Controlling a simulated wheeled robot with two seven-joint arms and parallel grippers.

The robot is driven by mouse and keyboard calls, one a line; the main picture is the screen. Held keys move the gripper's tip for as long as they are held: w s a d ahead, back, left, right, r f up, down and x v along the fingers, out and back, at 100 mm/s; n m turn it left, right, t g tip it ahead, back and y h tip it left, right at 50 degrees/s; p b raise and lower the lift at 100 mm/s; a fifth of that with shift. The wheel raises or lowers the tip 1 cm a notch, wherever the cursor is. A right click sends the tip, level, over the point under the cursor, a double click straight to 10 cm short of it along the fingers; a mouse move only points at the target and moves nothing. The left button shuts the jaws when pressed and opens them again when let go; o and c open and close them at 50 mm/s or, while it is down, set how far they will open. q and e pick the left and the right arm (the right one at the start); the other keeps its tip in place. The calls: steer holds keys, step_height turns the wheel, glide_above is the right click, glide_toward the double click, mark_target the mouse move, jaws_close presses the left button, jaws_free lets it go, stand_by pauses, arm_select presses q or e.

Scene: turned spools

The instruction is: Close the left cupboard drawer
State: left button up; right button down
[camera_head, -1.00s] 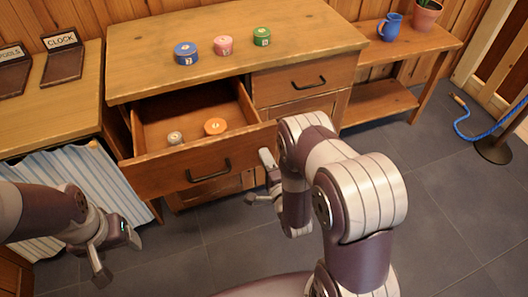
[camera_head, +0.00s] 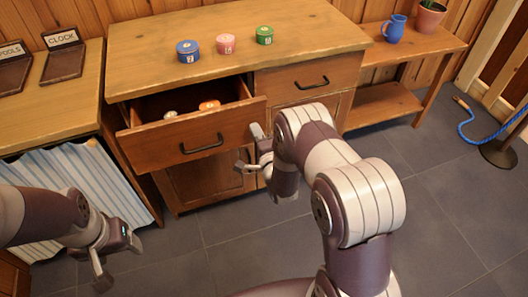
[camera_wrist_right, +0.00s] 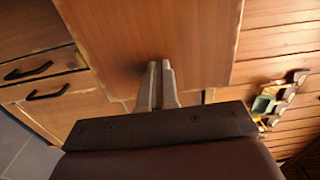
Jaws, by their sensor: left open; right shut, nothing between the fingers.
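The left cupboard drawer (camera_head: 165,147) is partly pulled out, with a black handle (camera_head: 202,145) on its front. Inside, the tops of an orange spool (camera_head: 209,105) and a pale spool (camera_head: 170,114) show; their lower parts are hidden by the drawer front. My right gripper (camera_head: 246,162) is shut and empty at the right end of the drawer front. In the right wrist view its two fingers (camera_wrist_right: 155,87) are together against or close to a wooden panel; contact is not certain. My left gripper (camera_head: 119,262) is open and empty, low at the left, away from the drawer.
Blue (camera_head: 188,52), pink (camera_head: 226,44) and green (camera_head: 264,36) spools stand on the cupboard top. The right drawer (camera_head: 285,83) is closed. A side table (camera_head: 430,42) at right holds a blue jug (camera_head: 393,28) and a pot. A curtained bench stands at left.

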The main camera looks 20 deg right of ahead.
steer(key=w+b, duration=0.6)
steer(key=w, duration=0.7)
steer(key=shift+w+f+b, duration=0.15)
steer(key=shift+w+b, duration=0.15)
steer(key=shift+w, duration=0.45)
steer(key=shift+w+r, duration=0.1)
steer(key=shift+r, duration=0.4)
